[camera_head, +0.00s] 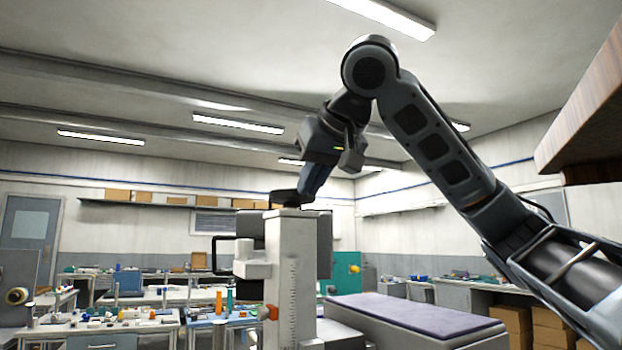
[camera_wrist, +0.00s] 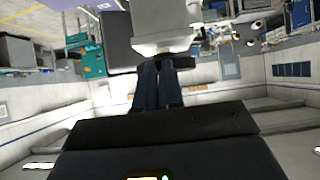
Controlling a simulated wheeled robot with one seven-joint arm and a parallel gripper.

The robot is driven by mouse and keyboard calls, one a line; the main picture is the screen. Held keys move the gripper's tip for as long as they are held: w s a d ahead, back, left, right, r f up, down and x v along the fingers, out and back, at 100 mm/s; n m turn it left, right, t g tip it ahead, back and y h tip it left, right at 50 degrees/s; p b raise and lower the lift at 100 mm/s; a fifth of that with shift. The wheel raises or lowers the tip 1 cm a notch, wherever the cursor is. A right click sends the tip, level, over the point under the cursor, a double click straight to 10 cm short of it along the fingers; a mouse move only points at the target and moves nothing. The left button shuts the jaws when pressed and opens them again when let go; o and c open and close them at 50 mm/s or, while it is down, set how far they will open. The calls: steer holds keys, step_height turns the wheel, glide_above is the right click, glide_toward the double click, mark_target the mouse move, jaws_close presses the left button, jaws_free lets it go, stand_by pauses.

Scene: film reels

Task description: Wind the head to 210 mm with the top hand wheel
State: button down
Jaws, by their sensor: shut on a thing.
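A pale upright column (camera_head: 283,265) with a ruled scale on its front face stands at the middle of the head view. The dark top hand wheel (camera_head: 286,199) sits on its upper end. A pale head (camera_head: 252,270) is on the column's left side, and an orange knob (camera_head: 268,312) shows lower down. The scale's figures are too small to read. My gripper (camera_head: 303,192) reaches down from above right and is shut on the wheel's rim. In the wrist view, my two fingers (camera_wrist: 158,66) meet the dark wheel (camera_wrist: 183,62), partly hiding it, beside the pale column (camera_wrist: 158,28).
A long bench with a purple top (camera_head: 410,315) lies right of the column. Cluttered tables (camera_head: 100,328) stand behind on the left. A wooden edge (camera_head: 590,110) juts in at upper right. The air above the column is clear apart from my arm.

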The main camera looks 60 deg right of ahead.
steer(key=shift+d+f, duration=0.1)
steer(key=shift+d, duration=0.3)
steer(key=shift+d, duration=0.6)
steer(key=shift+a, duration=0.15)
steer(key=shift+s+a, duration=0.25)
steer(key=shift+s, duration=1.05)
steer(key=shift+a, duration=0.1)
steer(key=shift+w+a, duration=1.75)
steer(key=shift+a, duration=0.1)
steer(key=shift+w+d, duration=0.25)
steer(key=shift+d, duration=0.1)
